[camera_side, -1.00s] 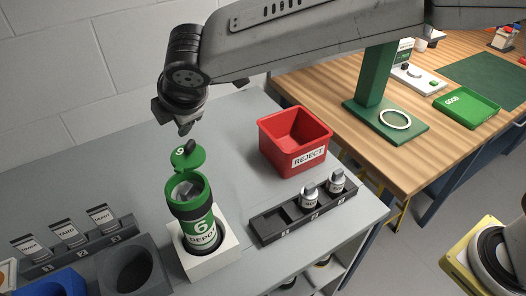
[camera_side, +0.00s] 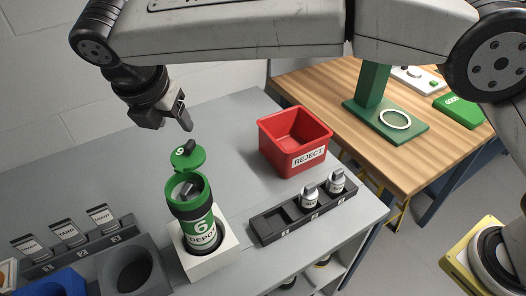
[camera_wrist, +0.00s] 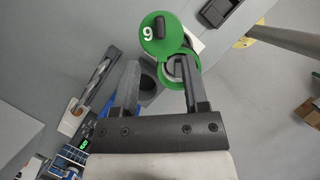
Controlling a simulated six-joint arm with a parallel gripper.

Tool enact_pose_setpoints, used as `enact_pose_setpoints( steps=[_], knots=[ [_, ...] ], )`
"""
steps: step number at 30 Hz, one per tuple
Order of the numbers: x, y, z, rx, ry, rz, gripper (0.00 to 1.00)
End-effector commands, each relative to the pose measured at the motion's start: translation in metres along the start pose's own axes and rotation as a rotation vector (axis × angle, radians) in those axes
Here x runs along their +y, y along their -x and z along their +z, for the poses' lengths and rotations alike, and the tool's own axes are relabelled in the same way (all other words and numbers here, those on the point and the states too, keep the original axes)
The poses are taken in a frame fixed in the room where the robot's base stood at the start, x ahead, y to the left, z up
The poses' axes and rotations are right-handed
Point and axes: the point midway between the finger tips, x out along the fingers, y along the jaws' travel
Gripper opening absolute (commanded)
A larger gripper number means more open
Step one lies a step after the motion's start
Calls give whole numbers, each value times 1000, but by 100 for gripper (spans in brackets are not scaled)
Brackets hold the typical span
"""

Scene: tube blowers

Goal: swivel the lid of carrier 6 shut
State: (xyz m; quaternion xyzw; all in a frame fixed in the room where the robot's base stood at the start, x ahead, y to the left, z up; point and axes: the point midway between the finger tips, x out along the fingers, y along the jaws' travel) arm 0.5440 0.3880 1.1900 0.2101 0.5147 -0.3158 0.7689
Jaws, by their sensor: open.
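Carrier 6 (camera_side: 199,231) is a green and dark canister marked "6 DEPOT", standing upright in a white square holder (camera_side: 229,258). Its green lid (camera_side: 188,158), with a dark knob, is swung off to the far side, so the mouth is uncovered and something grey shows inside. In the wrist view the lid (camera_wrist: 151,39) sits beside the carrier's green rim (camera_wrist: 192,76). My gripper (camera_side: 186,127) is open and empty above the lid, apart from it. In the wrist view the two fingers of my gripper (camera_wrist: 160,75) reach toward the lid and rim.
A red REJECT bin (camera_side: 276,153) and a dark rack (camera_side: 273,227) holding two small bottles stand to the right. A dark round receptacle (camera_side: 110,279), a blue bin (camera_side: 57,285) and a card rack (camera_side: 127,221) stand left. The grey bench behind the carrier is clear.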

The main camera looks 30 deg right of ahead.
Motion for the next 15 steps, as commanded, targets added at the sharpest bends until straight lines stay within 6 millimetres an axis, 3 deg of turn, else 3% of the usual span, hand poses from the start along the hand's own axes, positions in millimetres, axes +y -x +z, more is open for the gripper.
enact_pose_setpoints(
  steps=[8,15],
  knots=[
    [0,-13,0,-1,-1,-1,57],
    [0,-41,0,-1,-1,-2,57]
  ],
)
